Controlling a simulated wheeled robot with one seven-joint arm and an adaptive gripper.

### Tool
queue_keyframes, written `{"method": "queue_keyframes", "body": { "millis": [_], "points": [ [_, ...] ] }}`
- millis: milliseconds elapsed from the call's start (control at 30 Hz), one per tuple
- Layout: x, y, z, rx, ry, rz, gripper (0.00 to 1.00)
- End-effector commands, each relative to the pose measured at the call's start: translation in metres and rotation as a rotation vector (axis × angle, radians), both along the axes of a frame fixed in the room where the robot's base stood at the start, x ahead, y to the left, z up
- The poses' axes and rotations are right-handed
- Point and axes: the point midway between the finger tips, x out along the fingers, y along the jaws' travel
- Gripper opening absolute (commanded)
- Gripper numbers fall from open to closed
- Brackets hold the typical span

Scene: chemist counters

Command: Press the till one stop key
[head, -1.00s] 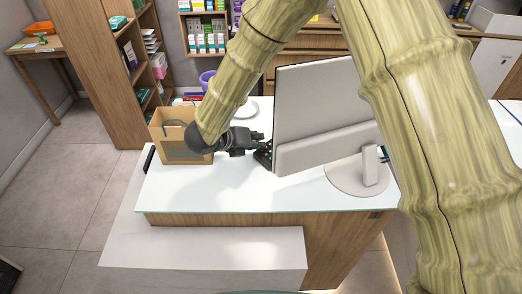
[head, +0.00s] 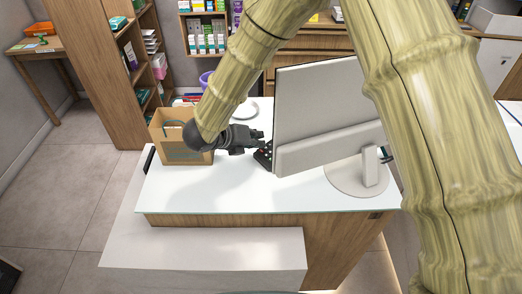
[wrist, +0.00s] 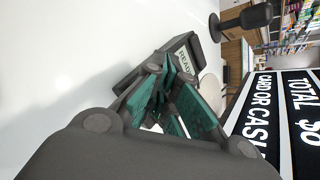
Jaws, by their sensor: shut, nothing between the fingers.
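A dark card terminal (head: 263,156) stands on the white counter at the left edge of the till monitor (head: 317,112). Small key dots show on it in the head view, too small to tell the stop key apart. In the wrist view the terminal (wrist: 148,72) has a lit screen reading "READY" (wrist: 184,61); its keys are hidden behind my fingers. My gripper (head: 262,145) is shut and empty, its tips right at the terminal. In the wrist view my gripper's teal fingertips (wrist: 172,72) overlap the terminal; I cannot tell whether they touch it.
A brown paper bag (head: 178,148) stands on the counter (head: 225,190) left of my wrist. The customer display (wrist: 272,112) reading "TOTAL $0" and "CARD OR CASH" is close on the right in the wrist view. The counter's front is clear.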

Motion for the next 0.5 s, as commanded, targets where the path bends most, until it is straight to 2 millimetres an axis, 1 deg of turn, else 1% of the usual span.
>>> {"method": "queue_keyframes", "body": {
  "millis": [167, 500],
  "points": [
    [0.0, 0.0, 0.003, 0.0, 0.0, 0.0, 0.0],
    [-0.002, 0.002, 0.026, -0.001, -0.001, 0.0, 0.0]
  ]
}}
